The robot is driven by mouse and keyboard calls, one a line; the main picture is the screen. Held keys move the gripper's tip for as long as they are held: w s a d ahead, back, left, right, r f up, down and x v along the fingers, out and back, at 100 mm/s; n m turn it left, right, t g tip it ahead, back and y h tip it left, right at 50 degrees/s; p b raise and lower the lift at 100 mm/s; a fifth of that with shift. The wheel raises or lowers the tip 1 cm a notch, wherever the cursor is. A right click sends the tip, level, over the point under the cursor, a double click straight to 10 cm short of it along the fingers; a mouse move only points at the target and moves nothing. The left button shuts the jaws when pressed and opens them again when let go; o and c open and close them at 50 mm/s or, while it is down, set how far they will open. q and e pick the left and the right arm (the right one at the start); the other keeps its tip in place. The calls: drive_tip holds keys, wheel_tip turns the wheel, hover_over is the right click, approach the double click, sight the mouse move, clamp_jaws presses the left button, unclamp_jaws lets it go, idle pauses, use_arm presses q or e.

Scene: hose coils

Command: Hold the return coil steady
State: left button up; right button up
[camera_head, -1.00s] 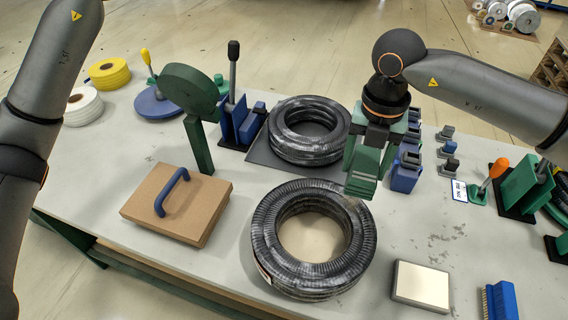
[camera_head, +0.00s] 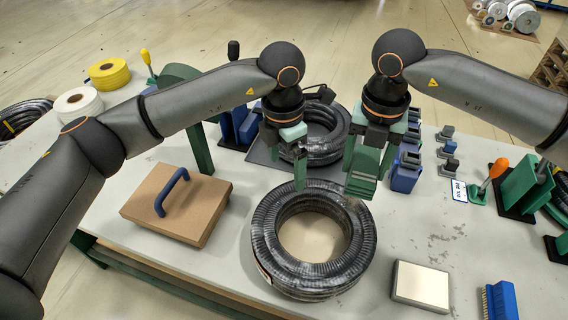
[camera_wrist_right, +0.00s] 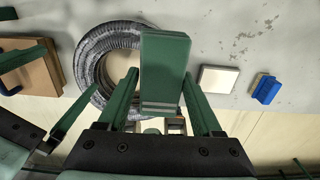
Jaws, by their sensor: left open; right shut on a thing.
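A black corrugated hose coil (camera_head: 268,235) lies flat near the table's front; it also shows in the right wrist view (camera_wrist_right: 88,60). A second black coil (camera_head: 337,128) lies behind it on a dark mat (camera_head: 262,152), partly hidden by my left gripper. I cannot tell which is the return coil. My left gripper (camera_head: 300,172) is open above the gap between the coils, its fingers over the near coil's back edge. My right gripper (camera_head: 364,178) is shut on a green block (camera_wrist_right: 165,70), held above the near coil's back right side. Neither gripper visibly grips a coil.
A cardboard box with a blue handle (camera_head: 205,215) lies left of the near coil. A pale pad (camera_head: 421,286) and a blue brush (camera_head: 499,299) lie to the right. Blue holders (camera_head: 404,176) stand beside my right gripper. My two arms are close together.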

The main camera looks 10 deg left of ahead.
sight(284, 194)
use_arm(q)
drive_tip(key=shift+s+a+f, duration=0.2)
drive_tip(key=shift+f, duration=0.35)
wheel_tip(284, 194, down, 11)
drive_tip(key=shift+f, duration=0.1)
drive_tip(key=shift+c, duration=0.2)
clamp_jaws()
idle(0.5)
idle(1.2)
